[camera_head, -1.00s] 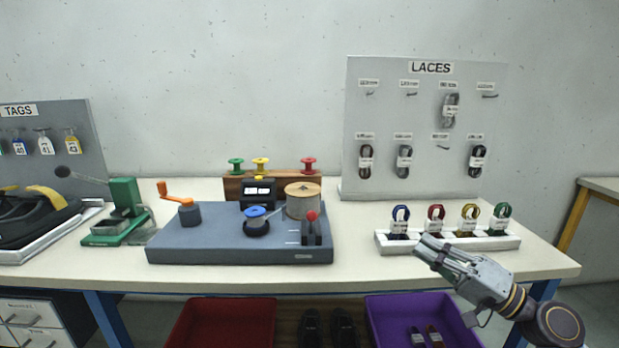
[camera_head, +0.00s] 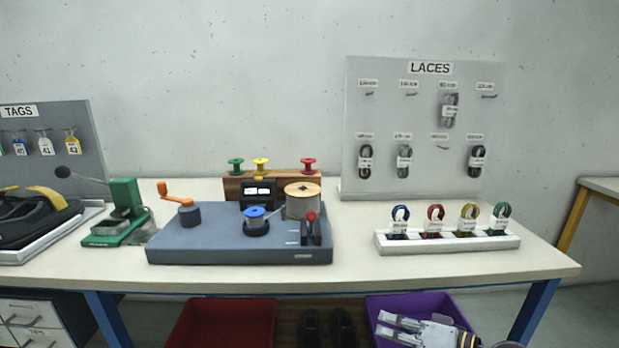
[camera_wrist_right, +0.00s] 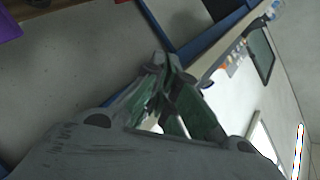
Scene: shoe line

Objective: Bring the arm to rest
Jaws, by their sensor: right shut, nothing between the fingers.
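My right gripper (camera_head: 398,331) is low at the bottom of the head view, in front of the purple bin (camera_head: 455,312) and below the table's front edge. Its fingers point left. It is shut and empty. In the right wrist view its fingers (camera_wrist_right: 160,65) come together above the floor, with the table edge and a blue table leg beyond. My left gripper is not in view.
The workbench (camera_head: 350,280) carries a grey winding machine (camera_head: 190,255), a green press (camera_head: 125,200) and a white tray (camera_head: 450,246) of coloured laces. A lace board (camera_head: 425,130) stands behind. A red bin (camera_head: 220,322) and dark shoes (camera_head: 343,325) are below.

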